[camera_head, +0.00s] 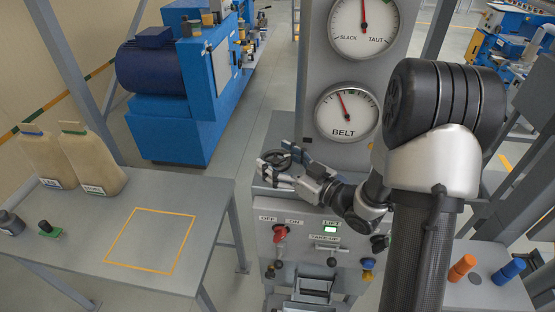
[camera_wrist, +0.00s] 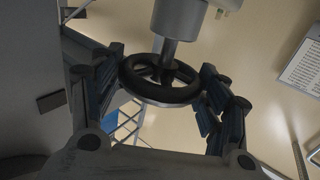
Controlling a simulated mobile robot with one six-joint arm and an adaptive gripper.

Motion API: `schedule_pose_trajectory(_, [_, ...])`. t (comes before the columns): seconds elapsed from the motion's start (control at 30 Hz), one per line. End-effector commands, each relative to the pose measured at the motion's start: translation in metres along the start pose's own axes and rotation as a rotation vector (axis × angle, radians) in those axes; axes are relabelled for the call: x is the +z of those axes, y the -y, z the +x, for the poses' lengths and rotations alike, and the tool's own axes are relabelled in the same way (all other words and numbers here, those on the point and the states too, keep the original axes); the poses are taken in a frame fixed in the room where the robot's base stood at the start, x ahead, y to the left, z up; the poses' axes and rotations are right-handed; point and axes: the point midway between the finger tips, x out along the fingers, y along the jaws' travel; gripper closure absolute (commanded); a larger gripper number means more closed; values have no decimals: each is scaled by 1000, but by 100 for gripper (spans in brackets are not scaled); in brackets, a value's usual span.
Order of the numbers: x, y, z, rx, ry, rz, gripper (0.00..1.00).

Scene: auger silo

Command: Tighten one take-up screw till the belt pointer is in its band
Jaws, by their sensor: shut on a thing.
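My gripper (camera_head: 275,167) is shut on a dark round handwheel (camera_head: 276,157) above the grey control panel. In the wrist view the fingers close on both sides of the handwheel (camera_wrist: 161,92), with a grey shaft (camera_wrist: 181,18) at its hub. The upper dial (camera_head: 362,28), marked SLACK and TAUT, has its red needle pointing nearly straight up; a green band shows at its right edge. The lower dial (camera_head: 347,112), marked BELT, has its needle pointing up and a little left. The TAKE-UP label (camera_head: 325,238) is on the panel front.
A grey bench (camera_head: 104,252) with two beige jugs is at left. A blue machine (camera_head: 172,125) stands behind. Orange and blue pegs (camera_head: 462,267) are at lower right.

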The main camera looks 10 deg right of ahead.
Motion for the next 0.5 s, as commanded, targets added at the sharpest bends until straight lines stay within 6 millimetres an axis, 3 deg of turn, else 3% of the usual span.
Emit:
schedule_pose_trajectory(0.2, [0, 0, 0, 0, 0, 0, 55])
schedule_pose_trajectory(0.5, [1, 2, 0, 40, 0, -1, 55])
